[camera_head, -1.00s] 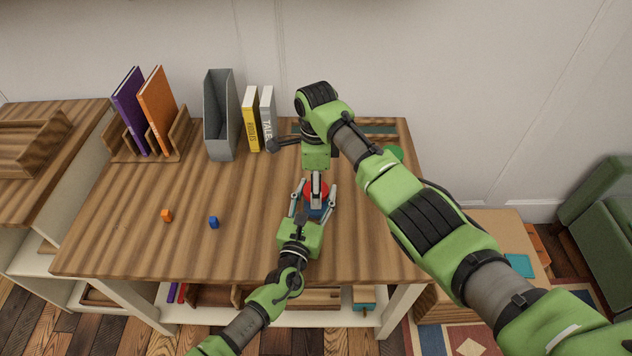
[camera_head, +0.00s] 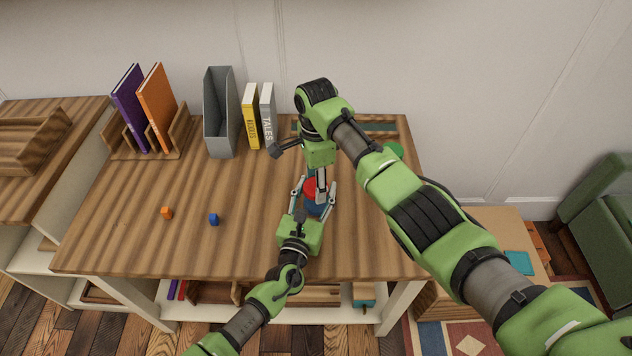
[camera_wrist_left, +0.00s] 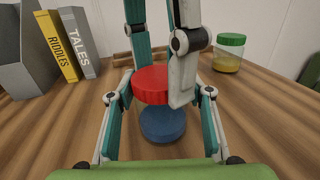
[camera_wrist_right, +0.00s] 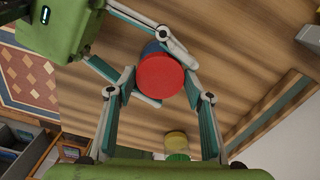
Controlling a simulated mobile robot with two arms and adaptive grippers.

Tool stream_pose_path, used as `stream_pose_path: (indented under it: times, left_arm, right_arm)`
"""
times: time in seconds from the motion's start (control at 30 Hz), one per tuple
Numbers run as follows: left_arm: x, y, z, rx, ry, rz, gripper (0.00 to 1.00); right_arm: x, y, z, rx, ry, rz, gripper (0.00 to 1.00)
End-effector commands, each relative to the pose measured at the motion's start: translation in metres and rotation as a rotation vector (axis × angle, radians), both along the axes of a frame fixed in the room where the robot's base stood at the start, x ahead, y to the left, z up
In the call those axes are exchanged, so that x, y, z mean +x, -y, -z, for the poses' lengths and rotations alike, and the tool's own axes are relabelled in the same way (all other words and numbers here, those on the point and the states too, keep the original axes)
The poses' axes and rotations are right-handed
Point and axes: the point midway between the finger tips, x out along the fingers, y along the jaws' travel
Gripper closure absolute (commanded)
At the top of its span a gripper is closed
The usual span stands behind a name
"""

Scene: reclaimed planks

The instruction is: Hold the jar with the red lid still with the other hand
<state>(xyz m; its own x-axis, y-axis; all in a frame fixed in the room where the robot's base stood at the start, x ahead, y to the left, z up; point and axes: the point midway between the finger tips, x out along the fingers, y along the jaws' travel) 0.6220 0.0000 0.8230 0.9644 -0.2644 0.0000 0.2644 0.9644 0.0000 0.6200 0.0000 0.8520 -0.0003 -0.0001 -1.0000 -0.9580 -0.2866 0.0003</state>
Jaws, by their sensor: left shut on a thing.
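The jar stands on the wooden desk, clear-walled with blue contents (camera_wrist_left: 162,125) and a red lid (camera_wrist_left: 150,85). In the head view its red lid (camera_head: 310,188) is partly covered by my right gripper. My left gripper (camera_head: 315,196) is shut on the jar's sides, low down and from the front. My right gripper (camera_wrist_right: 160,88) points down from above, with one finger on each side of the red lid (camera_wrist_right: 160,80). The fingers are very close to the lid's rim, and I cannot tell whether they touch it.
A green-lidded jar (camera_wrist_left: 228,52) with yellow contents stands behind to the right. Yellow (camera_head: 251,118) and grey (camera_head: 268,116) books, a grey file holder (camera_head: 220,115) and a book rack (camera_head: 178,140) line the back.

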Motion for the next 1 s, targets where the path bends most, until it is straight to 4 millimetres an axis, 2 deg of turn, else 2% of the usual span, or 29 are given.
stream_pose_path:
  times: [0.37, 0.6, 0.8, 1.0]
  left_arm:
    - [0.000, 0.000, 0.001, 0.001, -0.002, 0.000, 1.00]
    - [0.000, 0.000, 0.001, 0.001, -0.002, 0.000, 1.00]
    - [0.000, 0.000, 0.001, 0.001, -0.002, 0.000, 1.00]
    - [0.000, 0.000, 0.001, 0.001, -0.002, 0.000, 1.00]
  right_arm:
    - [0.000, 0.000, -0.003, 0.000, 0.001, 0.001, 0.40]
    - [0.000, 0.000, -0.034, 0.002, 0.002, 0.001, 0.40]
    - [0.000, 0.000, -0.046, 0.000, 0.000, 0.007, 0.42]
    - [0.001, -0.001, -0.067, 0.002, 0.003, 0.162, 0.42]
